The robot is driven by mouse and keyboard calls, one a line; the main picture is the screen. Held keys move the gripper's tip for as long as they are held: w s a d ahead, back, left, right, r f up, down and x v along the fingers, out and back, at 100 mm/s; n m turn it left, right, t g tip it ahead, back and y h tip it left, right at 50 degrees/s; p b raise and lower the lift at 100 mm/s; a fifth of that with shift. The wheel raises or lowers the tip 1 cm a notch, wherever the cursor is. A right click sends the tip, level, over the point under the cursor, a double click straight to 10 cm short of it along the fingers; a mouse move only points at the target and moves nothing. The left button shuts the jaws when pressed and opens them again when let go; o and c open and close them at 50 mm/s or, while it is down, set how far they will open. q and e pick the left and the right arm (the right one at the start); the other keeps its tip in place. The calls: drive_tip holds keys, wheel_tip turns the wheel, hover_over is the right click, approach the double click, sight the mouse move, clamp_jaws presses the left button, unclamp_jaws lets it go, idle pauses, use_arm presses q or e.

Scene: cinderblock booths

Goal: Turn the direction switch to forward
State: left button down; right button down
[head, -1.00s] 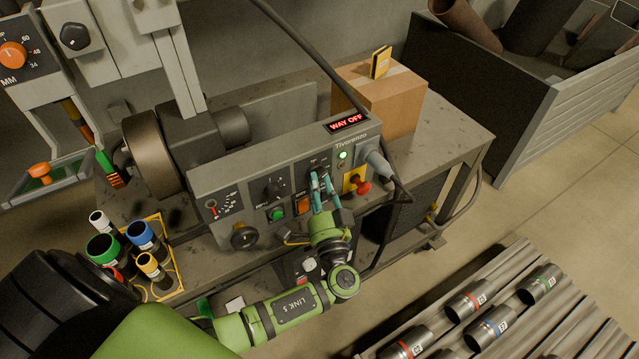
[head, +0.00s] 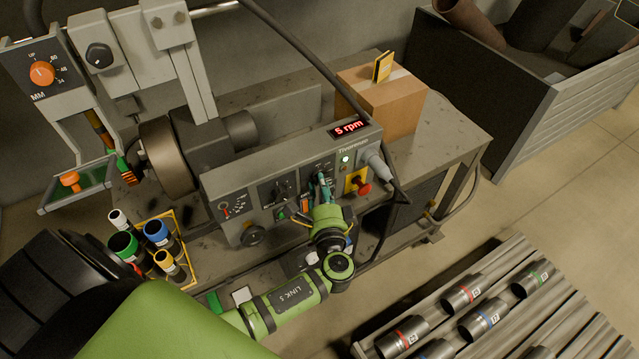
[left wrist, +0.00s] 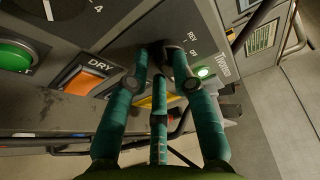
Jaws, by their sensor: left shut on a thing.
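The direction switch (left wrist: 166,50) is a dark knob on the grey control panel (head: 238,190). Labels that read like REV and OFF show beside it in the left wrist view. My left gripper (head: 322,180) has its teal fingers shut around the knob, and they also show in the left wrist view (left wrist: 162,76). The fingers cover most of the knob, so I cannot make out its pointer. A red-lit display (head: 350,128) on the panel's top edge reads "5 rpm". My right gripper is not in view.
An orange DRY switch (left wrist: 85,80), a green button (left wrist: 16,55) and a red button (head: 360,184) sit near the fingers. A cable hangs at the panel's right end. A cardboard box (head: 385,105) stands behind. A slatted rack (head: 460,350) holds several sleeves.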

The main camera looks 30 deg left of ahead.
use_arm(q)
drive_tip(key=shift+w+d+r, duration=0.25)
drive_tip(key=shift+w+r, duration=0.05)
drive_tip(key=shift+r, duration=0.1)
drive_tip(key=c, duration=1.1)
unclamp_jaws()
drive_tip(key=shift+c, duration=0.2)
drive_tip(key=shift+w+d+f, duration=0.1)
drive_tip(key=shift+d, duration=0.05)
drive_tip(key=shift+a+f, duration=0.2)
drive_tip(key=v, duration=1.2)
